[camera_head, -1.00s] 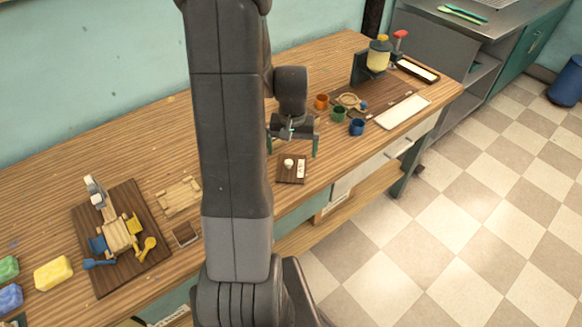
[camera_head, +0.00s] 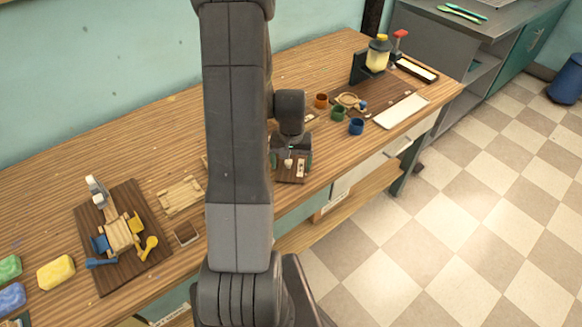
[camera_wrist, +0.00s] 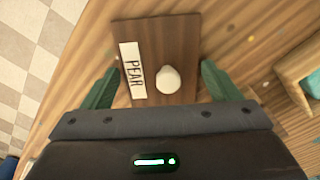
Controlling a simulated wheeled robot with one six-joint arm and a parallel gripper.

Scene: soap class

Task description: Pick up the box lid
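The box lid is a flat dark-brown wooden plate (camera_wrist: 180,35) with a white label reading PEAR and a round white knob (camera_wrist: 168,80). It lies on the table near the front edge, and in the head view it shows (camera_head: 290,181) partly covered by my gripper. My gripper (camera_wrist: 158,72) is open over the lid. Its green fingers stand to the left and right of the knob, apart from it. In the head view my gripper (camera_head: 291,164) is low over the lid; I cannot tell whether the fingertips touch it.
A small dark box (camera_head: 186,234) and a light wooden tray (camera_head: 179,196) are on the table (camera_head: 60,210) to the left. Orange, green and blue cups (camera_head: 356,127) stand to the right. In the wrist view, a wooden container (camera_wrist: 300,72) edges in at right.

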